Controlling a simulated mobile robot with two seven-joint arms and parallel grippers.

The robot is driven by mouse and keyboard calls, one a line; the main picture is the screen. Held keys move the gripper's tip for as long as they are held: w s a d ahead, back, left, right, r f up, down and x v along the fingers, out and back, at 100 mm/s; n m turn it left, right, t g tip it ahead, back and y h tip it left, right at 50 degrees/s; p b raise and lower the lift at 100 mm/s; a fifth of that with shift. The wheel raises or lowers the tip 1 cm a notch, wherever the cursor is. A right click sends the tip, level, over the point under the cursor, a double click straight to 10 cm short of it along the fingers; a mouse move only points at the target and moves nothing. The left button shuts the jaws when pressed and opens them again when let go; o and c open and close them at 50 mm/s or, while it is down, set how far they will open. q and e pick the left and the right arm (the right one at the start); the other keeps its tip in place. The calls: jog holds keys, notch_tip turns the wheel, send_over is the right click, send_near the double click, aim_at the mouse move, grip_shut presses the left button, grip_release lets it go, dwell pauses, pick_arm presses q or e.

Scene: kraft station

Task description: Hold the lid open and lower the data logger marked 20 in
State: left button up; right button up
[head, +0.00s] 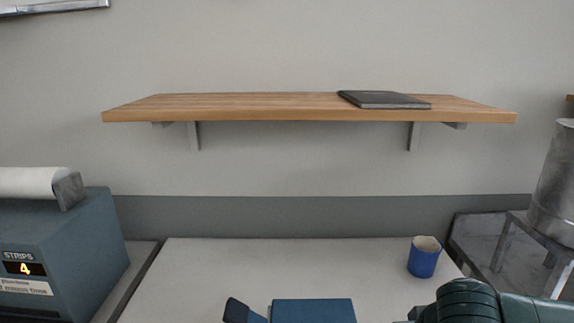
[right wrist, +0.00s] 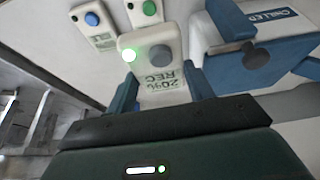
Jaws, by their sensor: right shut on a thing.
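My right gripper (right wrist: 163,92) is shut on a pale data logger (right wrist: 160,52), with one blue finger on each side. The logger has a lit green light, a grey round button and upside-down print that seems to read 20 and REC.
Two other pale loggers, one with a blue button (right wrist: 92,19) and one with a green button (right wrist: 149,8), lie beyond the held one. A blue cup (head: 423,259) stands at the bench's right. A strips machine (head: 60,250) stands left. A shelf (head: 250,107) hangs above.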

jog(key=w+d+r+b, duration=0.2)
jog(key=w+r+b, duration=0.2)
jog(key=w+r, duration=0.4)
pick_arm(q)
jog(key=shift+w+d+f+t+h+b, duration=0.55)
jog(key=shift+d+b, duration=0.3)
jog(key=shift+b, duration=0.35)
pick_arm(e)
jog(key=x, duration=0.2)
jog(key=s+x, duration=0.1)
jog(key=x, duration=0.2)
jog(key=shift+a+f, duration=0.15)
jog(key=shift+f, duration=0.25)
pick_arm(q)
jog(key=shift+c, duration=0.4)
pick_arm(e)
jog(key=shift+s, duration=0.1)
pick_arm(q)
jog(key=shift+f, duration=0.2)
grip_shut()
